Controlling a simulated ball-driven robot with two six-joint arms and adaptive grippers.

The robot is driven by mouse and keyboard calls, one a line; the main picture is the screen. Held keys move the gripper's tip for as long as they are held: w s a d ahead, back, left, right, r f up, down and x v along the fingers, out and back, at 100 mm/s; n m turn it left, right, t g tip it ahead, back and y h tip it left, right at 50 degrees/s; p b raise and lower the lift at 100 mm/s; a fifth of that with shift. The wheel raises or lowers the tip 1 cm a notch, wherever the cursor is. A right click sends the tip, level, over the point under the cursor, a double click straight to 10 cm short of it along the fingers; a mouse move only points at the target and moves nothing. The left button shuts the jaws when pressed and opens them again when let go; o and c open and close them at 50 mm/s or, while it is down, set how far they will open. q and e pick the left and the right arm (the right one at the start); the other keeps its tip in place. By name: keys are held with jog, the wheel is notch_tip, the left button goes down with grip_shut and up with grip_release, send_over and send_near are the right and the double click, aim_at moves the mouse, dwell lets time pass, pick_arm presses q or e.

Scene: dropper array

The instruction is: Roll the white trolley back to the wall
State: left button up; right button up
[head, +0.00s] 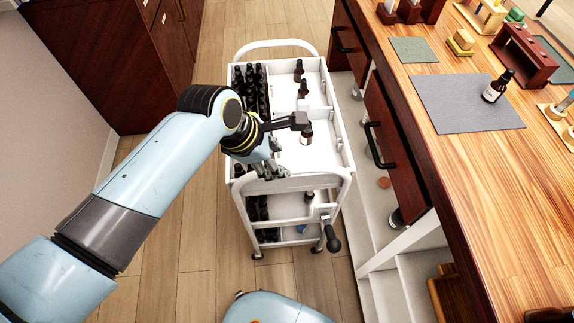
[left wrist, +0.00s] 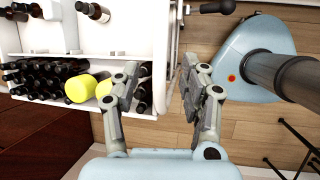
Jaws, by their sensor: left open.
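The white trolley (head: 321,147) stands on the wood floor in the middle of the head view, with dark bottles in its left section and a few in the right. Its near push bar (head: 302,182) faces me, with a black grip (head: 333,240) below it on the right. My left gripper (head: 270,172) is open over the bar's left part. In the left wrist view its fingers (left wrist: 163,85) lie on either side of a white rail of the trolley (left wrist: 171,45). I cannot tell whether they touch it. My right gripper is out of view.
A wooden counter (head: 470,120) with drawers runs along the right, close to the trolley. It carries a grey mat (head: 440,103), a brown bottle (head: 495,88) and racks. Dark red cabinets (head: 110,60) stand at the back left. Floor left of the trolley is clear.

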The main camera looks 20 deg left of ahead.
pick_arm(q)
jog(key=shift+b+x, duration=0.35)
jog(key=shift+x, duration=3)
grip_shut()
